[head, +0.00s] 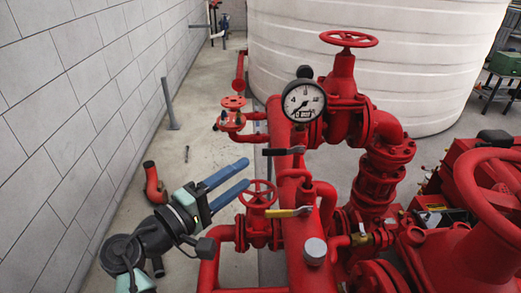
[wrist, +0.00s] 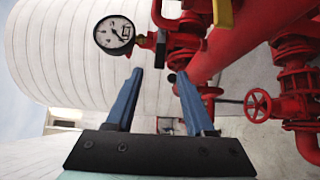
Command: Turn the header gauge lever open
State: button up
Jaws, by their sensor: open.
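The round white pressure gauge (head: 303,101) stands above the red header pipe (head: 297,238). Below it, a black lever (head: 283,151) lies crosswise over the pipe, its left end reaching past the pipe's side. The gauge also shows in the wrist view (wrist: 114,35), with a dark piece (wrist: 161,50) beside it that looks like the lever. My gripper (head: 246,173) has blue fingers, open and empty, left of the header and slightly below the lever's height in the picture. In the wrist view the open fingers (wrist: 160,74) point toward the gauge area, with a visible gap to it.
A yellow lever (head: 288,212) sits nearer on the header. A red handwheel valve (head: 259,194) stands close by my fingers. A grey block wall (head: 75,90) is at left, a white tank (head: 400,60) behind. Floor between wall and pipes is mostly open.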

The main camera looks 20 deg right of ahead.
aim_at(273, 153)
jog(key=p+x, duration=0.2)
jog(key=x, duration=0.7)
jog(key=shift+w+d+r, duration=0.1)
jog(key=shift+w+d, duration=0.05)
jog(key=shift+d, duration=0.2)
jog(key=shift+w+d, duration=0.35)
jog(key=shift+d, duration=0.2)
grip_shut()
dwell(0.4)
